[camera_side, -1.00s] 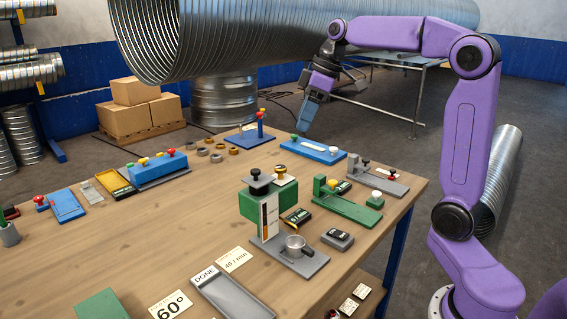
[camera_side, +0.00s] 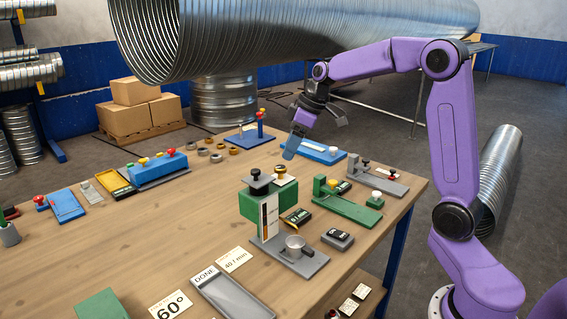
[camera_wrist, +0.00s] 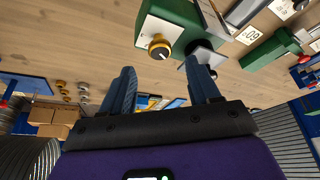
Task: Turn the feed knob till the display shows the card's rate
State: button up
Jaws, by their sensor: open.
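The green machine (camera_side: 256,207) stands on a grey base on the table, with a black round top (camera_side: 259,182). In the wrist view, a dark knob with a yellow-orange ring and white pointer (camera_wrist: 159,48) sits on the green body. A white card in front (camera_side: 235,259) appears to read 40 / min. I cannot tell which display belongs to the machine; none is readable. My gripper (camera_side: 291,148) is open and empty, above the table's far side; its fingers (camera_wrist: 161,85) are apart from the knob.
A grey tray marked DONE (camera_side: 230,298) and a 60° card (camera_side: 171,305) lie at the front. A green fixture (camera_side: 348,205) and a small grey box (camera_side: 338,239) stand right of the machine. The left middle of the table is clear.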

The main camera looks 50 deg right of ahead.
aim_at(281, 167)
jog(key=x, duration=0.5)
jog(key=shift+w+f, duration=0.2)
jog(key=shift+f, duration=0.15)
jog(key=c, duration=1)
